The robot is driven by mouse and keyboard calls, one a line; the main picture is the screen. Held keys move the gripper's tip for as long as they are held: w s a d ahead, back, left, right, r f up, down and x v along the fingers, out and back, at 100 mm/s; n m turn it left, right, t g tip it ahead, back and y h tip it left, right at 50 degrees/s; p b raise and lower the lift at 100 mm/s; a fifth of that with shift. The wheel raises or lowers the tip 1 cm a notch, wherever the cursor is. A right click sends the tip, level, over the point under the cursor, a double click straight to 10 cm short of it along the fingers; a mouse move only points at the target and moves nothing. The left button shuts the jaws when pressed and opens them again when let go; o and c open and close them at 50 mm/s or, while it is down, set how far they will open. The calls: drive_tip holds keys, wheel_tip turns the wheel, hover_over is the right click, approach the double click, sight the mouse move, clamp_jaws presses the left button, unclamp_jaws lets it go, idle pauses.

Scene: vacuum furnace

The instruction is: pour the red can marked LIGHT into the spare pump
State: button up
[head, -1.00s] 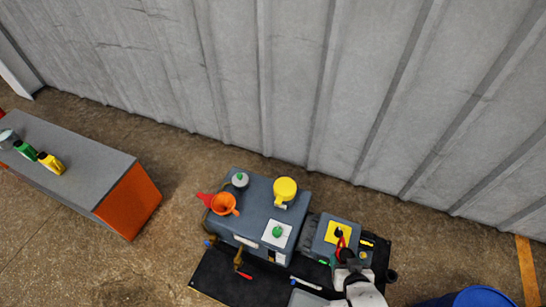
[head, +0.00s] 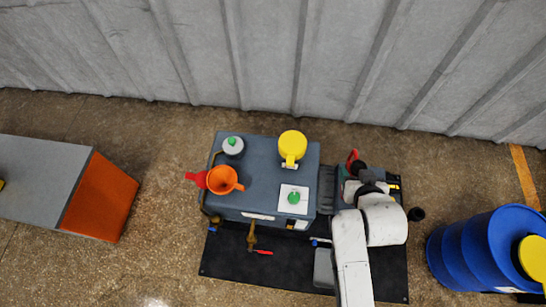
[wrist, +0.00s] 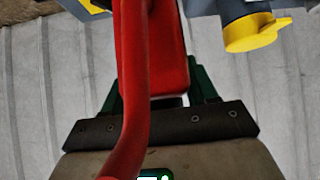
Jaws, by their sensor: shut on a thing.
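A red can (wrist: 165,50) with a curved red handle (wrist: 130,110) fills the middle of the wrist view. My gripper (wrist: 157,92) is shut on it, with dark green fingers at either side. In the head view the red can (head: 352,157) shows only as a small red part beyond my arm. No LIGHT marking is readable. The pump (head: 262,165) is a blue-grey block in the middle of the head view, left of my gripper. An orange funnel (head: 222,180) stands on its left part. The can is held apart from the funnel, and its opening is not visible.
A yellow cap (head: 292,143) and a green knob (head: 294,197) on a white plate top the pump. A grey corrugated wall runs behind.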

drive_tip(key=b, duration=0.1)
drive_tip(key=f+b, duration=0.1)
drive_tip(key=b, duration=0.1)
drive_tip(key=shift+w+f, duration=0.1)
drive_tip(key=shift+w, duration=0.2)
drive_tip(key=shift+a+b, duration=0.1)
drive_tip(key=shift+b, duration=0.75)
drive_tip(key=b, duration=0.3)
drive_tip(key=shift+a+r+p, duration=0.1)
drive_tip(key=shift+r+p, duration=0.2)
